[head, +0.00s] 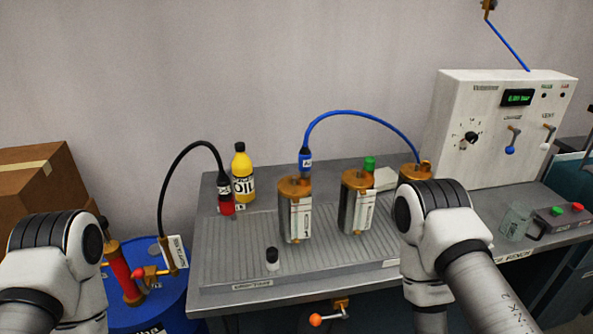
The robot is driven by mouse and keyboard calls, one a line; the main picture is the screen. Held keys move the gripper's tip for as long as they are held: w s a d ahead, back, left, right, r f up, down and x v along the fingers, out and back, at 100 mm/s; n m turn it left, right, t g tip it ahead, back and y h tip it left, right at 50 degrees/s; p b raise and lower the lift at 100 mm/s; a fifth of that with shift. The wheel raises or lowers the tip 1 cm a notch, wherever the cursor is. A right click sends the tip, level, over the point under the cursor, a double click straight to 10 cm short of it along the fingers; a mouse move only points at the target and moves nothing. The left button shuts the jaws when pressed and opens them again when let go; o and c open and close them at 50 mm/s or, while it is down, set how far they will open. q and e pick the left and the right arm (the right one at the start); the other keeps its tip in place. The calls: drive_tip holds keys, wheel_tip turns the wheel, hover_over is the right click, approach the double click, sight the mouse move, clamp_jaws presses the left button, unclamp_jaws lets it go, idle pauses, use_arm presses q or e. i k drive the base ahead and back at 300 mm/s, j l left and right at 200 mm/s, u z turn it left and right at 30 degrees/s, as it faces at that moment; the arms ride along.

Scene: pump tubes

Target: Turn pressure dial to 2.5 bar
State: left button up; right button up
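The pressure dial (471,137) is a small black knob with a ring of dark marks. It sits on the left part of the front of a white control box (455,100). A small screen (517,98) with green text is above and right of it; I cannot read the text or the dial's setting for sure. My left arm shows at the lower left and my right arm at the lower right, in front of the bench. Neither gripper's fingers can be seen.
The grey bench (225,265) carries metal canisters (296,215), a yellow oil bottle (242,175), and a blue hose (350,113). A clear mug (516,222) and a button box (563,217) stand below the control box. A blue drum (170,305) is at lower left.

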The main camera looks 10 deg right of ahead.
sight(472, 137)
drive_tip(key=z, duration=1.4)
